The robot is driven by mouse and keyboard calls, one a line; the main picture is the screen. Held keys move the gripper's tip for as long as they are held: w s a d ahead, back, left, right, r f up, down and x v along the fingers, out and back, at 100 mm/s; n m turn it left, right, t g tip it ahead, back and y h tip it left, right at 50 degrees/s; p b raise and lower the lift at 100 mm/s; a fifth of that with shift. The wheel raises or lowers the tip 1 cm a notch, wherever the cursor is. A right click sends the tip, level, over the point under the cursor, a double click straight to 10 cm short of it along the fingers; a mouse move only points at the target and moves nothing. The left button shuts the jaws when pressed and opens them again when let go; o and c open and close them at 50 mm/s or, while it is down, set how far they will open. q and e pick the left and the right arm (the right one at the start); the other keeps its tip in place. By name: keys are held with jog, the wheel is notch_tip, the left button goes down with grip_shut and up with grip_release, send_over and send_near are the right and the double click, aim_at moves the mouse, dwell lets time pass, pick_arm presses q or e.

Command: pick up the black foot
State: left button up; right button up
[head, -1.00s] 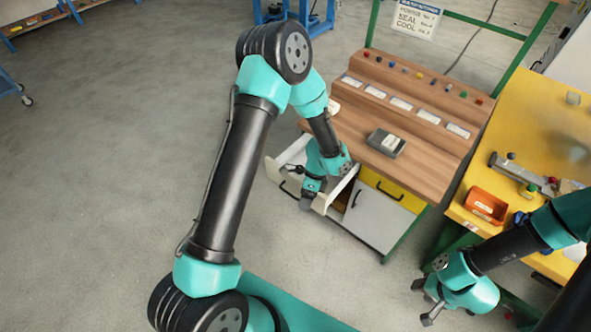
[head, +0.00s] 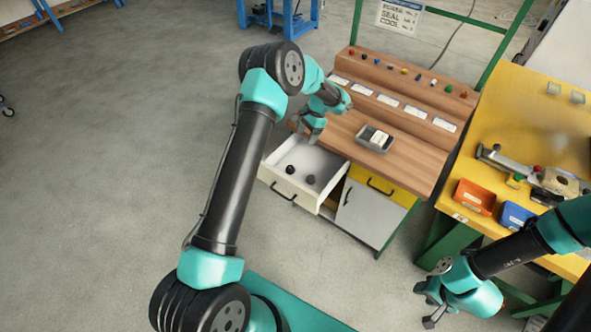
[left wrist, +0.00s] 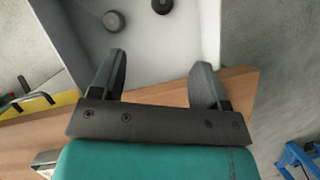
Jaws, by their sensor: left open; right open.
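Two small round black feet lie apart on the floor of the open white drawer (head: 326,163); one foot (head: 290,169) is nearer the left side and the other foot (head: 311,179) nearer the front. In the left wrist view, one foot (left wrist: 114,21) shows whole near the top and another (left wrist: 163,5) is cut by the top edge. My left gripper (head: 312,138) is above the drawer's back edge by the bench; its open, empty fingers (left wrist: 160,80) point into the drawer, short of the feet. My right gripper (head: 428,306) is open and empty, low at the right.
The wooden bench top (head: 420,163) holds a grey tray (head: 374,138) with a pale item. A yellow drawer (head: 384,185) and a grey door (head: 367,212) sit beside the open drawer. The yellow table (head: 530,110) carries an orange bin (head: 474,196) and a blue bin (head: 515,215).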

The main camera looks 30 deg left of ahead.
pick_arm(q)
jog(key=shift+w+a, duration=0.1)
jog(key=shift+w, duration=0.05)
send_over(290, 167)
jog(key=w+d, duration=0.2)
jog(key=f, duration=1.1)
jog(key=shift+a+f, duration=0.1)
jog(key=shift+a, duration=0.1)
jog(key=shift+a+x, duration=0.2)
jog(key=shift+x, duration=2.4)
jog(key=c, duration=1)
jog(key=shift+o, duration=0.2)
